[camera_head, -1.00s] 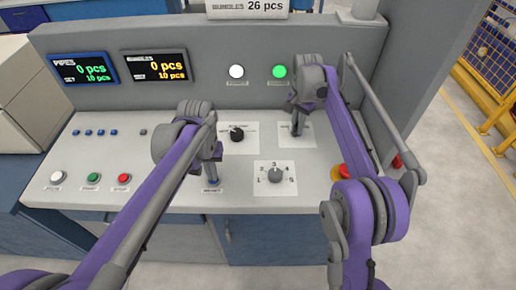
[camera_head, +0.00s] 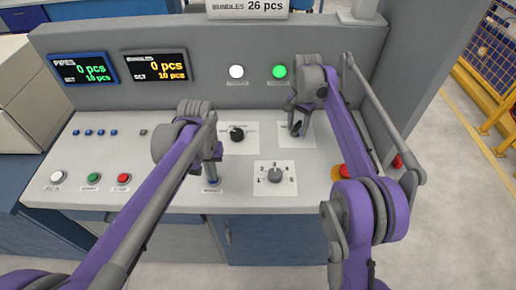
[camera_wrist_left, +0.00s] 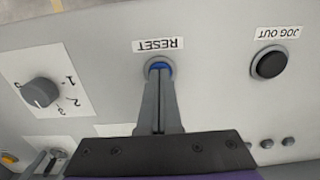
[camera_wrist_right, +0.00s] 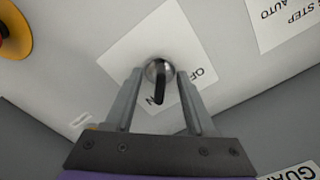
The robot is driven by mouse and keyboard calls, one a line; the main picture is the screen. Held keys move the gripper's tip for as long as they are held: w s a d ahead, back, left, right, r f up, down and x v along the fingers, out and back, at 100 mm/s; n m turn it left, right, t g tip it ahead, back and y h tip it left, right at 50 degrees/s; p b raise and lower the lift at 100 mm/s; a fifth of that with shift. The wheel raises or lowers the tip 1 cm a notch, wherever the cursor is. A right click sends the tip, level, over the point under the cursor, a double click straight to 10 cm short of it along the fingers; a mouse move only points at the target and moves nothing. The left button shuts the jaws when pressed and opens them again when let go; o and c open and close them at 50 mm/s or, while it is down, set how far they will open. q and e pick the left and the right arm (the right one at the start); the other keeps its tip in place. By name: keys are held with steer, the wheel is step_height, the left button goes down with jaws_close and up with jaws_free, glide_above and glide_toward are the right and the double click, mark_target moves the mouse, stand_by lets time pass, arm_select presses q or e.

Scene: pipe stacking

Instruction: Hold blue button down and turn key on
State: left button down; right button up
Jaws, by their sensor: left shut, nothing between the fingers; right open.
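The blue button (camera_wrist_left: 161,68), labelled RESET, shows in the left wrist view. The shut fingertips of my left gripper (camera_wrist_left: 160,82) are at its near side and overlap it, with nothing between them. How far the button is pressed I cannot tell. In the head view my left gripper (camera_head: 212,172) points down at the panel's front. The key switch (camera_wrist_right: 159,72) is a round metal lock with a dark key, on a white OFF/ON plate (camera_wrist_right: 135,55). My right gripper (camera_wrist_right: 163,88) is open, with one finger on each side of the key. Contact with the key is not clear.
A numbered selector knob (camera_head: 275,174) sits between the arms, with a black selector (camera_head: 237,134) behind it. A red emergency button (camera_head: 340,172) is beside my right arm. White (camera_head: 237,72) and green (camera_head: 280,72) lamps are on the back panel.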

mark_target(298, 123)
arm_select(q)
steer(key=shift+s+d+f, duration=0.1)
steer(key=shift+s+f, duration=0.05)
steer(key=shift+f, duration=0.1)
arm_select(e)
steer(key=shift+r, duration=3.45)
arm_select(q)
steer(key=shift+r, duration=0.45)
arm_select(e)
steer(key=shift+w, duration=0.1)
arm_select(q)
step_height(298, 123, up, 9)
steer(key=shift+r, duration=0.2)
steer(key=shift+w, duration=0.2)
